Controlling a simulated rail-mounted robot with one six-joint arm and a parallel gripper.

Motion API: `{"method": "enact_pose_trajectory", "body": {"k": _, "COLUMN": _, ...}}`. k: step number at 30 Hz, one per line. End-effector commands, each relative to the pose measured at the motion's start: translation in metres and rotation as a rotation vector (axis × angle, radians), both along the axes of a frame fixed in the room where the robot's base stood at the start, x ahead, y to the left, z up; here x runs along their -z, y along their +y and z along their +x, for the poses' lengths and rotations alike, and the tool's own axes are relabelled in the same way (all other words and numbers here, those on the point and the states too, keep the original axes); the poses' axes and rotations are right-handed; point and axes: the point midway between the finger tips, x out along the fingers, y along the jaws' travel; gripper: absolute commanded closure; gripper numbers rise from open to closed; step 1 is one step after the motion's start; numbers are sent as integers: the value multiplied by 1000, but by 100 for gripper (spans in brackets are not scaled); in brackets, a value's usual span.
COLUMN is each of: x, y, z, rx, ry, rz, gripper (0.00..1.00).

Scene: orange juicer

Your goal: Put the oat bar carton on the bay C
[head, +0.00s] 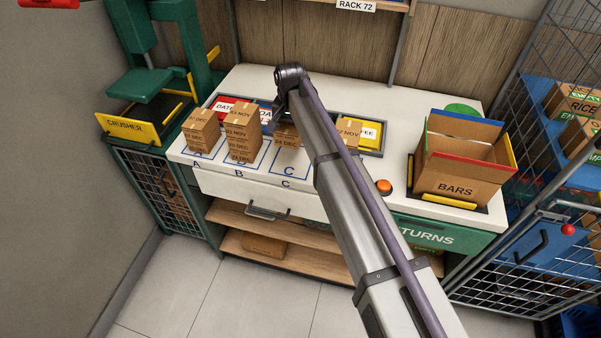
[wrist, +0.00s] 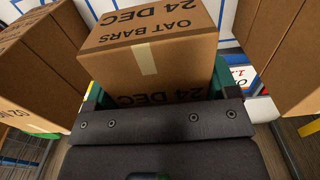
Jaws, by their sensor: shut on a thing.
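The oat bar carton is a brown box with a pale tape strip, marked OAT BARS and 24 DEC in the wrist view (wrist: 150,50). My gripper (wrist: 153,88) is shut on it, with green fingers on its two sides. In the head view the carton (head: 287,139) is partly hidden by my arm, at the back of bay C (head: 288,160), a blue outlined area on the white counter. I cannot tell whether its underside touches the counter.
Carton stacks stand on bay A (head: 201,132) and bay B (head: 241,130), left of the held carton. Another carton (head: 348,130) is right of my arm, near a yellow label. An open BARS box (head: 460,165) and an orange button (head: 384,187) are farther right.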

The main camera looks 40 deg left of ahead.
Motion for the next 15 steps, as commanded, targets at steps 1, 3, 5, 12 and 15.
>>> {"method": "enact_pose_trajectory", "body": {"k": 1, "x": 9, "y": -1, "z": 0, "rx": -1, "ry": 0, "rz": 0, "gripper": 49}}
{"method": "enact_pose_trajectory", "body": {"k": 3, "x": 8, "y": -2, "z": 0, "rx": -2, "ry": 0, "rz": 0, "gripper": 49}}
{"method": "enact_pose_trajectory", "body": {"k": 5, "x": 9, "y": -2, "z": 0, "rx": -2, "ry": 0, "rz": 0, "gripper": 49}}
{"method": "enact_pose_trajectory", "body": {"k": 12, "x": 65, "y": -2, "z": 0, "rx": -2, "ry": 0, "rz": 0, "gripper": 49}}
{"method": "enact_pose_trajectory", "body": {"k": 15, "x": 74, "y": -2, "z": 0, "rx": -2, "ry": 0, "rz": 0, "gripper": 49}}
